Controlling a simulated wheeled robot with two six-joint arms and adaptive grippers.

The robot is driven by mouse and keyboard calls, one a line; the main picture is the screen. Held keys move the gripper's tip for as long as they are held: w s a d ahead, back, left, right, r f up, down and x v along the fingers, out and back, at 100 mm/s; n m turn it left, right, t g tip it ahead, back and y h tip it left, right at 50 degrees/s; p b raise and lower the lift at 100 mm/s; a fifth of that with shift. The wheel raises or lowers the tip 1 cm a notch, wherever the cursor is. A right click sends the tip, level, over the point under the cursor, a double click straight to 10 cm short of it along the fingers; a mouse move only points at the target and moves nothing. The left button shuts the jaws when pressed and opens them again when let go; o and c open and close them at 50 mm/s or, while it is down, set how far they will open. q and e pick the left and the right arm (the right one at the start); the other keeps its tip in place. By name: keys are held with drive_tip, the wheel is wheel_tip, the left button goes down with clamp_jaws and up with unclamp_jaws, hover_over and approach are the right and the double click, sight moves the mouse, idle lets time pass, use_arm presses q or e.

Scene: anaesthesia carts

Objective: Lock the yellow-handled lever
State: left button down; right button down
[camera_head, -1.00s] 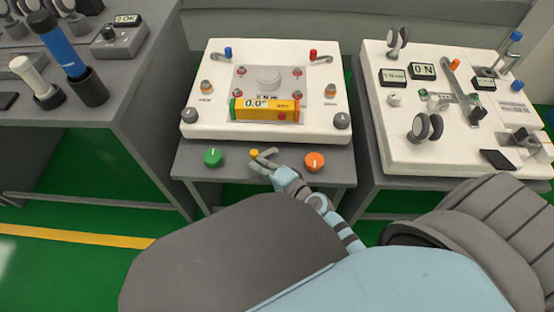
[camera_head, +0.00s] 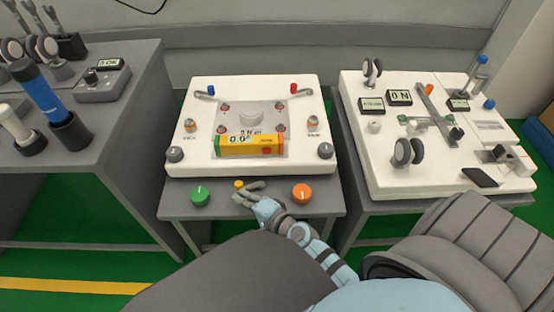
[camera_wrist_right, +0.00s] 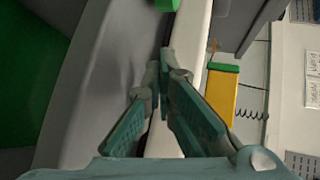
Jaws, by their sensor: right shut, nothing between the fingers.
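I cannot make out a lever with a clearly yellow handle. A lever with a blue end (camera_head: 209,92) and one with a red end (camera_head: 297,91) sit at the back corners of the white panel (camera_head: 180,150) on the middle cart. A small yellow piece (camera_head: 239,184) shows at the front ledge, right by my right gripper (camera_head: 247,191). I cannot tell if they touch. In the right wrist view my right gripper (camera_wrist_right: 164,72) has its fingers together and empty, low at the panel's front edge. My left gripper is not in view.
A green knob (camera_head: 200,195) and an orange knob (camera_head: 302,194) flank the right gripper. A yellow-orange level (camera_head: 262,146) lies on the panel and shows in the wrist view (camera_wrist_right: 222,98). A right cart panel (camera_head: 384,178) and a left grey bench (camera_head: 125,100) stand beside it.

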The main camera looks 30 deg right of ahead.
drive_tip(key=v, duration=1.2)
